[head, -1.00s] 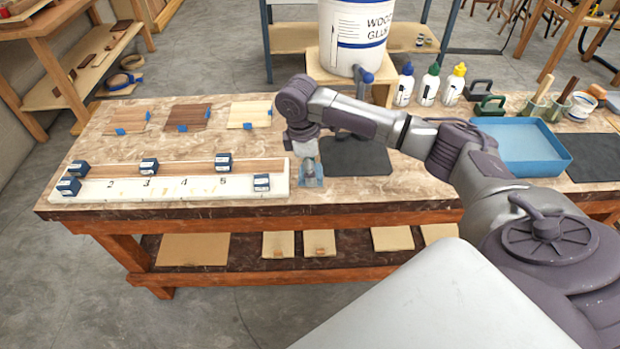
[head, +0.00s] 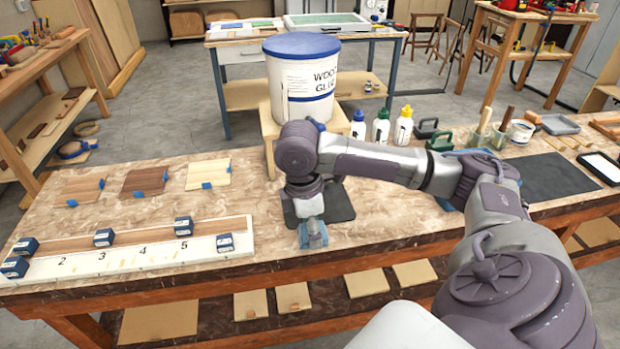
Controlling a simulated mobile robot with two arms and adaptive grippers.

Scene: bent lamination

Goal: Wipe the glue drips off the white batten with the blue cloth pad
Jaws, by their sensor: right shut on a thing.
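The white batten (head: 140,259) lies along the table's left front, marked with numbers 2 to 5. Faint yellowish marks (head: 187,252) show on its face, possibly glue drips. A wood strip runs along its back edge, and several small dark blue blocks (head: 103,237) sit on it. My right gripper (head: 311,222) points down and is shut on the blue cloth pad (head: 316,239). The pad is near the table's front edge, to the right of the batten's end and apart from it. Whether the pad touches the table is unclear. My left gripper is not in view.
Three wood samples (head: 145,181) lie behind the batten. The tabletop between batten and pad is clear.

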